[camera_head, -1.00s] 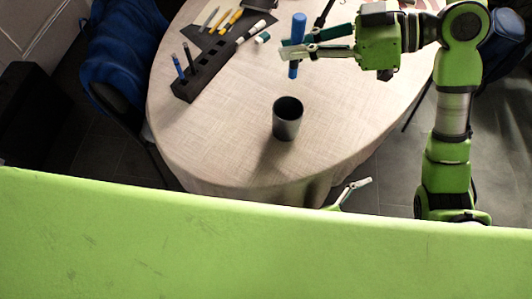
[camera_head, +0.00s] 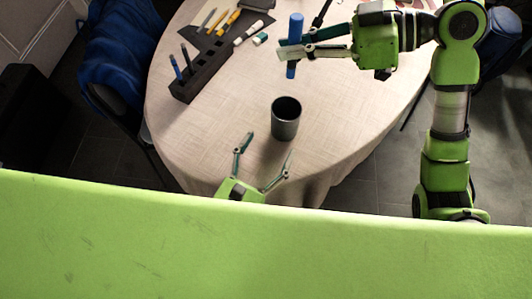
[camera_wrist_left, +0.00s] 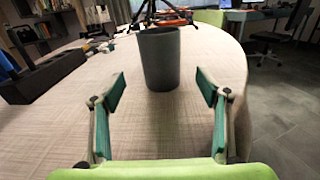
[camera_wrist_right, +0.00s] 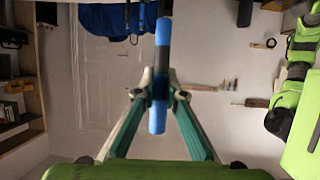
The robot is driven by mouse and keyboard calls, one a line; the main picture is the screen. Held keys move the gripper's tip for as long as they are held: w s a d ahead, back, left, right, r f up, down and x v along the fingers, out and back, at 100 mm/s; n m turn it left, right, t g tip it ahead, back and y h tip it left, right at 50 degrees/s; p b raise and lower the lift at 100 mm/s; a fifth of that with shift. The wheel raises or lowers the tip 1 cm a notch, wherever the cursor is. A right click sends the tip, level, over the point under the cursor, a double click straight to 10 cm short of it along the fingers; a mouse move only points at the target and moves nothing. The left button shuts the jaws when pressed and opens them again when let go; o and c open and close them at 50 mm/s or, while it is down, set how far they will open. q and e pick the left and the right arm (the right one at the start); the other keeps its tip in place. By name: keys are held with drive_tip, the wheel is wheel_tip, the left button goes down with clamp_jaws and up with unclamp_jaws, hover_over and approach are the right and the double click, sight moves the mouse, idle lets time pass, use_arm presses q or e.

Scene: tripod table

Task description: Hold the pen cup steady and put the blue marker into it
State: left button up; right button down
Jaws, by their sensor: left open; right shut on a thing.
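The dark grey pen cup (camera_head: 286,120) stands upright on the table and appears ahead of the left gripper in the left wrist view (camera_wrist_left: 160,60). My left gripper (camera_head: 267,146) is open at the table's near edge, short of the cup and not touching it. In the left wrist view its fingers (camera_wrist_left: 160,90) are spread to either side of the cup's line. My right gripper (camera_head: 292,53) is shut on the blue marker (camera_head: 295,28) and holds it upright above the table, beyond the cup. The marker also shows between the fingers in the right wrist view (camera_wrist_right: 161,60).
A dark holder block (camera_head: 205,72) with blue pens stands at the table's left. Pens and markers (camera_head: 226,20) lie on a dark mat behind it, with a green-and-white eraser-like piece (camera_head: 260,39) nearby. The table (camera_head: 220,120) is clear around the cup. A chair (camera_head: 120,60) stands left.

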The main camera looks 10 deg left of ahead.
sight(290, 110)
use_arm(q)
drive_tip(key=x, duration=1)
drive_tip(key=shift+w+d+f, duration=0.1)
drive_tip(key=c, duration=1.3)
